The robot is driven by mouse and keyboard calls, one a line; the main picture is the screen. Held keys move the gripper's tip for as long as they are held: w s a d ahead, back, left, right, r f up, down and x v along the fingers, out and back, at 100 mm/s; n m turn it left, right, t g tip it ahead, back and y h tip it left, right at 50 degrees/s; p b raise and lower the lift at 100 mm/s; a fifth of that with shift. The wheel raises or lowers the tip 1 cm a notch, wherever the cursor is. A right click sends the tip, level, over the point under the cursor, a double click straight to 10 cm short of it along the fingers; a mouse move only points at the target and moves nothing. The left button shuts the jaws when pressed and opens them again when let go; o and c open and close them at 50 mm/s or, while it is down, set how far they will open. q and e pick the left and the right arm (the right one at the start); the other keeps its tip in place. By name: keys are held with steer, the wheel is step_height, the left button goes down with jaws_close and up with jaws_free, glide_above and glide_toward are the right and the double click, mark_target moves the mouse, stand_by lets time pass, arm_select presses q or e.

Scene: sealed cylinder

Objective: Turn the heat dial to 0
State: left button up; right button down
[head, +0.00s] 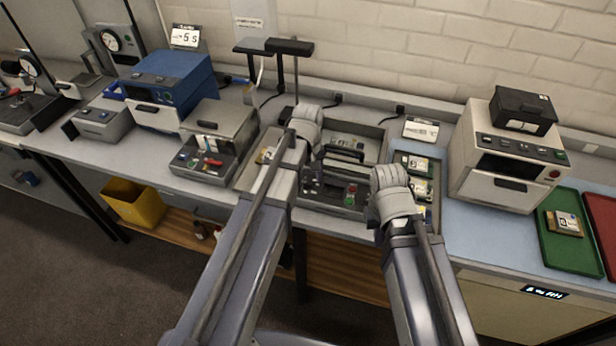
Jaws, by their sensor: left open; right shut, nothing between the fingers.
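A control panel (331,192) with small dark controls and red and green buttons sits between my two arms. The heat dial is too small to tell apart there, and its setting cannot be read. My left gripper (315,150) is above the left part of the machine behind this panel, its fingers open but mostly hidden by its own arm. My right gripper (384,178) is shut and empty, just right of the panel. I cannot tell whether either gripper touches the machine.
Several small cards lie in a tray (428,170) by my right gripper. A cream machine (510,165) with a black box (523,108) on top stands right, beside a green tray (558,248) and a red tray (603,215). A blue device (170,85) and a grey box (215,130) stand left.

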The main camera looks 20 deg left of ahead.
mark_target(308, 181)
arm_select(q)
step_height(308, 181, up, 8)
steer(key=p, duration=0.7)
steer(key=shift+f, duration=0.2)
arm_select(e)
step_height(308, 181, up, 8)
steer(key=shift+f, duration=0.25)
